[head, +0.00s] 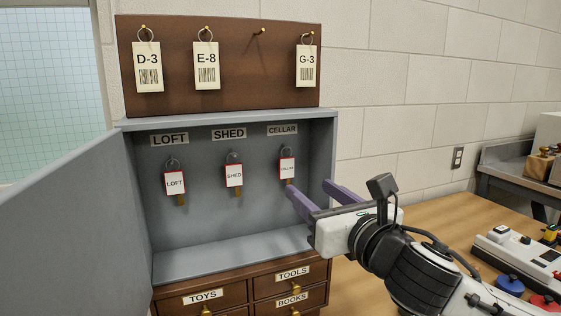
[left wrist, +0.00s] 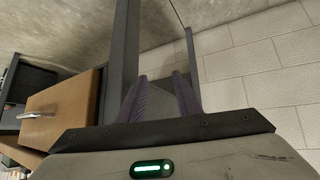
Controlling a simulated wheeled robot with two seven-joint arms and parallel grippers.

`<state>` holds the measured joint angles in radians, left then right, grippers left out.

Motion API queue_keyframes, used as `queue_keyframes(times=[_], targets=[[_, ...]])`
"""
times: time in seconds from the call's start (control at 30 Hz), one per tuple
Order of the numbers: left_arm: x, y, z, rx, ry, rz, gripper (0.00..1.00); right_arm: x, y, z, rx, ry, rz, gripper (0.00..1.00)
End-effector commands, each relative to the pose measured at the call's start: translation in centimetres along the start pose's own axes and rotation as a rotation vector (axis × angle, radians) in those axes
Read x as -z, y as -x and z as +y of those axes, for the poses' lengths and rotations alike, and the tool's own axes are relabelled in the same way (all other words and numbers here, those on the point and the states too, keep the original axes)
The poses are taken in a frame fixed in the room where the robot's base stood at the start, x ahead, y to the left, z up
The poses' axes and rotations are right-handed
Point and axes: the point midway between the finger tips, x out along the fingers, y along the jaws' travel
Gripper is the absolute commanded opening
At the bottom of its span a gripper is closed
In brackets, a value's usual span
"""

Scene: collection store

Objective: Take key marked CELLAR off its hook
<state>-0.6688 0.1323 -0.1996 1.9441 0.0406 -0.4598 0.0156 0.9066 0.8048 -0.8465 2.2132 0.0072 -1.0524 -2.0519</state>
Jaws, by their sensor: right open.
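The key marked CELLAR hangs on its hook at the right of the open grey cabinet (head: 220,258). Its white, red-edged tag (head: 287,169) shows under the CELLAR label (head: 282,130); little of the key itself shows below the tag. My right gripper (head: 309,187) is open with purple fingers, just below and to the right of the tag. The left fingertip is close under the tag; I cannot tell whether it touches. My left gripper (left wrist: 160,78) shows only in the left wrist view, open with nothing between its fingers.
LOFT (head: 175,183) and SHED (head: 234,174) keys hang to the left. The cabinet door (head: 70,220) stands open at left. A brown board (head: 230,65) with paper tags is above, labelled drawers (head: 206,298) below. A wooden table (head: 430,215) extends right.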

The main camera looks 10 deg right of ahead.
Motion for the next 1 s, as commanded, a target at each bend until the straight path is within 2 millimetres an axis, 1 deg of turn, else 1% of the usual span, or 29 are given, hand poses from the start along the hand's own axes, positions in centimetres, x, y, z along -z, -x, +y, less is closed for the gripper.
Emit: queue_keyframes(times=[0.07,0.17,0.3,0.4,0.5,0.57,0.8,0.9,1.0], targets=[[0.1,0.0,0.0,0.000,0.000,0.002,0.31,-0.1,-0.3,-0.1,0.001,0.007,-0.002,0.50],[-0.1,0.2,0.0,0.000,0.001,-0.003,0.31,-0.2,-1.5,-0.1,0.002,0.008,-0.003,0.50],[-1.0,0.5,0.1,-0.001,0.004,-0.021,0.31,-0.2,-3.7,0.0,0.001,0.007,-0.003,0.50],[-1.6,0.5,0.2,-0.001,0.006,-0.032,0.31,-0.2,-4.7,0.0,0.000,0.007,-0.003,0.50],[-1.8,0.6,0.2,-0.001,0.007,-0.037,0.31,-0.1,-5.3,0.0,0.001,0.008,-0.002,0.50],[-1.8,0.6,0.2,-0.001,0.007,-0.037,0.31,-0.1,-5.9,0.0,0.001,0.008,-0.002,0.50],[-1.5,0.7,0.1,0.000,0.007,-0.033,0.31,0.1,-9.3,0.2,0.001,0.006,-0.002,0.50],[-1.3,0.7,0.1,0.000,0.007,-0.029,0.31,0.1,-10.1,0.2,0.001,0.006,-0.003,0.50],[-1.0,0.6,0.0,0.001,0.006,-0.024,0.31,0.2,-10.4,0.2,0.001,0.007,-0.003,0.50]])
